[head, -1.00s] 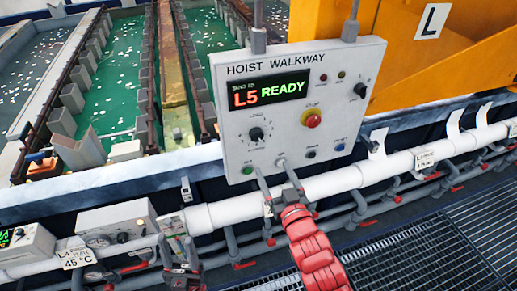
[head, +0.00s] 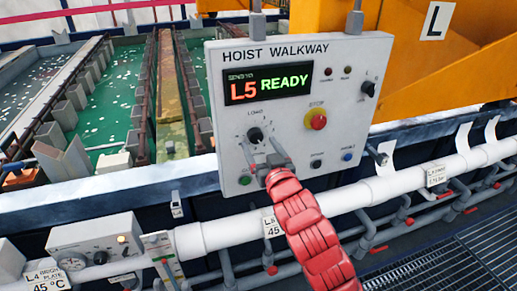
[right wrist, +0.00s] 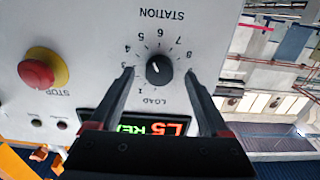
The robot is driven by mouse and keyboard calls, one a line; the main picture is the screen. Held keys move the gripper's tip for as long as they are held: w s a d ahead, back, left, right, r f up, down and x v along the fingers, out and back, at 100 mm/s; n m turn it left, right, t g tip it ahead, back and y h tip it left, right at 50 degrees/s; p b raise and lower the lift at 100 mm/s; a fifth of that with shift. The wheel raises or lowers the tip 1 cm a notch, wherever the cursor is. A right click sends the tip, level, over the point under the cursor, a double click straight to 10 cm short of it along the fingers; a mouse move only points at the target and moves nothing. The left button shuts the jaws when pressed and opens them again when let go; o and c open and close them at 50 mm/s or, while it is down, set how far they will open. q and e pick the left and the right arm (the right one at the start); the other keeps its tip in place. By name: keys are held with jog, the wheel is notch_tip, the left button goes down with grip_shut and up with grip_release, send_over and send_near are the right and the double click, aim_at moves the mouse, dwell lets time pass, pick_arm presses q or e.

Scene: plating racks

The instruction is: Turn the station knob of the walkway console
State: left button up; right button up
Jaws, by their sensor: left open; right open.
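The walkway console (head: 295,100) is a pale grey panel headed HOIST WALKWAY, with a display (head: 267,86) reading L5 READY. The black station knob (head: 255,134) sits lower left on the panel, under the word LOAD. My right gripper (head: 262,153) is at the panel just below the knob, hiding part of the dial. In the right wrist view, seen upside down, the open fingers (right wrist: 160,73) stand on either side of the knob (right wrist: 159,69), with a visible gap on each side. The numbered scale and the word STATION show around it. My left gripper is not in view.
A red stop button (head: 316,119) on yellow is right of the knob. A small black selector (head: 369,88) is at the upper right. A green button (head: 244,180) is at the lower left. White pipe (head: 345,198) runs below the panel; tanks lie behind.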

jog(key=shift+x, duration=1)
jog(key=shift+r, duration=0.1)
grip_shut()
